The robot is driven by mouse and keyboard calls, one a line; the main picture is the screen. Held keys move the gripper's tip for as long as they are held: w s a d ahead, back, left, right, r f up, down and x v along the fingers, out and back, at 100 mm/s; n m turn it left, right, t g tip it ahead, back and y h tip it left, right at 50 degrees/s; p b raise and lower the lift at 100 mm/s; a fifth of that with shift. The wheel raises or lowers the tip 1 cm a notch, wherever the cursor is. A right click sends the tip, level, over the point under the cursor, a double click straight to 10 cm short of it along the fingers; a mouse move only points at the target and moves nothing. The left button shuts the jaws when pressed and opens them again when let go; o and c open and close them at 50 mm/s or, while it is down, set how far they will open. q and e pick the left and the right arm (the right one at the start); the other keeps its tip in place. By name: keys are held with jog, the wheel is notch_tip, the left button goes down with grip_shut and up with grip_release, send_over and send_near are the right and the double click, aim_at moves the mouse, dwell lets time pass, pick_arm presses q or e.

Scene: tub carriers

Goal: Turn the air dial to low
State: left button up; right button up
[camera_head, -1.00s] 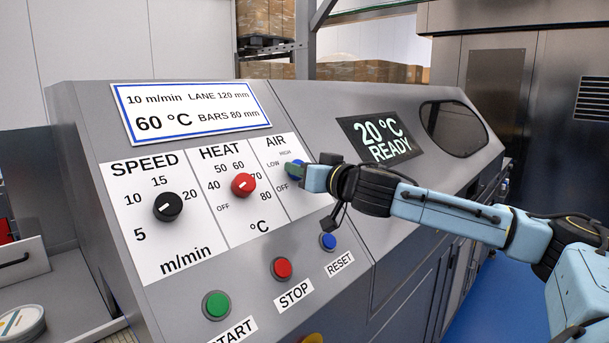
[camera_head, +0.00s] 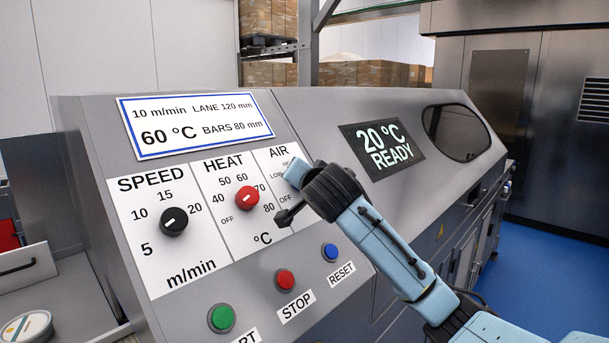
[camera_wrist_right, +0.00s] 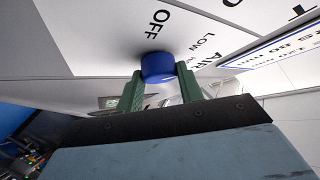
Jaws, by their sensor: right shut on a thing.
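The blue air dial (camera_wrist_right: 157,67) shows in the right wrist view, between the two green fingers of my right gripper (camera_wrist_right: 160,85). The fingers are shut on it from both sides. The words OFF and LOW are printed on the white panel beside it; the dial's pointer mark is not visible. In the head view my right gripper and wrist cover the dial, under the AIR heading on the AIR panel (camera_head: 277,154). Parts of HIGH, LOW and OFF show around the wrist. My left gripper is not in view.
The black speed dial (camera_head: 173,222) and red heat dial (camera_head: 247,198) are left of my right wrist. Below are the green start button (camera_head: 221,318), red stop button (camera_head: 285,280) and blue reset button (camera_head: 330,252). A display (camera_head: 382,147) reads 20 °C READY.

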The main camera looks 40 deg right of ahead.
dwell(0.5)
jog(key=o, duration=1)
jog(key=shift+d, duration=0.1)
jog(key=shift+s+a+r, duration=0.1)
jog(key=shift+s+a, duration=0.25)
jog(key=shift+s, duration=0.1)
jog(key=v, duration=1.2)
jog(key=shift+b, duration=0.35)
jog(key=shift+a+r, duration=0.1)
